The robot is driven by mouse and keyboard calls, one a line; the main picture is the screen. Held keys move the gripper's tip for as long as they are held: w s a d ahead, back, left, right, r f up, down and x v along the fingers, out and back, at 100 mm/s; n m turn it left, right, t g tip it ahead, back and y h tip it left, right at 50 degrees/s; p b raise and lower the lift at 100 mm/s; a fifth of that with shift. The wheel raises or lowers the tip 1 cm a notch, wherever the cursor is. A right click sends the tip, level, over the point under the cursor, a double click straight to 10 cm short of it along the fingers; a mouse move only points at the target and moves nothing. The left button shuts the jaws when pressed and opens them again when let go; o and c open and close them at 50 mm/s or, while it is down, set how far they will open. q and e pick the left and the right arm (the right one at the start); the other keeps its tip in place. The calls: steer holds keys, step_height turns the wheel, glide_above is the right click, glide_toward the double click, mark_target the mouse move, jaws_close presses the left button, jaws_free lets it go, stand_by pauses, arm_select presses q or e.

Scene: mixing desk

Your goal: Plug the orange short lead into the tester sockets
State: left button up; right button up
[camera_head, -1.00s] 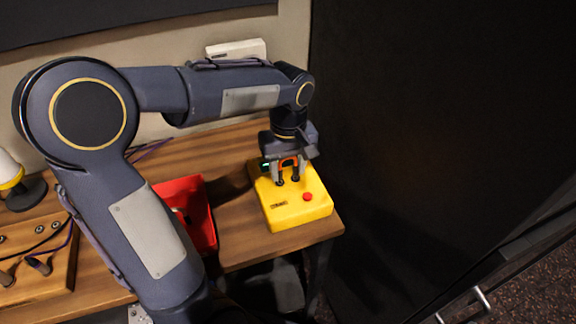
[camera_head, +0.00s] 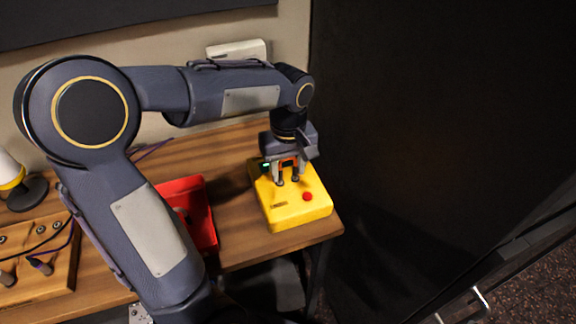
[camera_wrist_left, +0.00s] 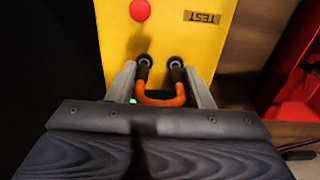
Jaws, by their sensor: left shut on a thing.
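The yellow tester (camera_head: 298,208) sits at the right end of the wooden bench, with a red button on top. The orange short lead (camera_wrist_left: 160,99) is a small U-shaped loop with two dark plugs, and my left gripper (camera_head: 287,172) is shut on it. In the left wrist view my left gripper (camera_wrist_left: 160,88) has a finger on each side of the lead. The dark plugs reach the two ringed tester sockets (camera_wrist_left: 160,62); I cannot tell how deep they sit. The gripper partly hides the lead in the head view. My right gripper is not in view.
A red tray (camera_head: 203,228) lies left of the tester. A wooden board with sockets and dark leads (camera_head: 52,265) is at far left, near a white and yellow lamp-like object (camera_head: 12,180). A black panel stands on the right.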

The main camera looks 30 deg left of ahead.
arm_select(q)
steer(key=shift+f+b, duration=0.45)
steer(key=shift+f, duration=0.25)
steer(key=o, duration=1.4)
steer(key=shift+c, duration=0.2)
step_height(320, 180, up, 8)
steer(key=shift+p, duration=0.45)
steer(key=s+d+f+m+t+h+p, duration=0.1)
steer(key=s+m, duration=0.3)
steer(key=s, duration=0.4)
steer(key=s+d+f+m+t+h, duration=0.2)
steer(key=s+d+m+t, duration=0.1)
steer(key=s, duration=0.5)
steer(key=shift+s+f+m+t+h+p, duration=0.25)
steer(key=shift+s+m+t+h+p, duration=0.15)
steer(key=shift+m+t, duration=0.3)
